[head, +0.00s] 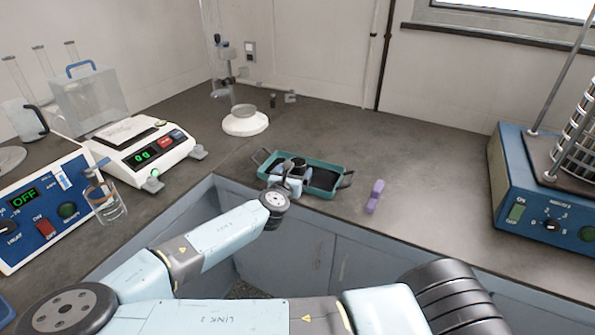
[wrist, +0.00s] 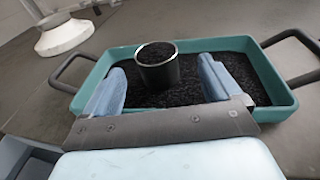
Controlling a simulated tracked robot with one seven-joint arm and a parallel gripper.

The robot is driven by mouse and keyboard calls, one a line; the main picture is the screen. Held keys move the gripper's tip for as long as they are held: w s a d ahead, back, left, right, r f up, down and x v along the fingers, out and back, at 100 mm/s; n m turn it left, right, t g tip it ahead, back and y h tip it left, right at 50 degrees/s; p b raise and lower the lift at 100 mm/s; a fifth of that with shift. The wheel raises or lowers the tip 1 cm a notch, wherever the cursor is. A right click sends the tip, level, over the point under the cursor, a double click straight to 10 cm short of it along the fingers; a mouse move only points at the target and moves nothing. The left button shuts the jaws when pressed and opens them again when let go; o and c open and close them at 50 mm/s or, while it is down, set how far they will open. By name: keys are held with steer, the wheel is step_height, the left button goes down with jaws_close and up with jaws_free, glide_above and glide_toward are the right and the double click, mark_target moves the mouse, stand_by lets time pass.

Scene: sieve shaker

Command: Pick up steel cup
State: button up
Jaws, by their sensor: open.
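The steel cup (wrist: 157,70) stands upright in the teal tray in the wrist view, filled to near its rim with dark grains. The teal tray (wrist: 200,44) has dark handles at both ends and a bed of black grains. It also shows in the head view (head: 327,165), where my wrist partly covers the cup. My gripper (wrist: 160,80) is open, with one blue-grey finger on each side of the cup. In the head view, my gripper (head: 292,172) is over the tray's left half.
A purple object (head: 375,196) lies right of the tray. A blue sieve shaker (head: 545,190) stands far right. A balance (head: 145,150), a glass beaker (head: 106,203) and a blue control box (head: 40,205) are left. A white-based stand (head: 245,122) is behind. The right counter is mostly clear.

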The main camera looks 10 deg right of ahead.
mark_target(295, 167)
steer(key=shift+a+x, duration=0.2)
steer(key=shift+x, duration=1.9)
steer(key=shift+w, duration=0.1)
steer(key=c, duration=1.2)
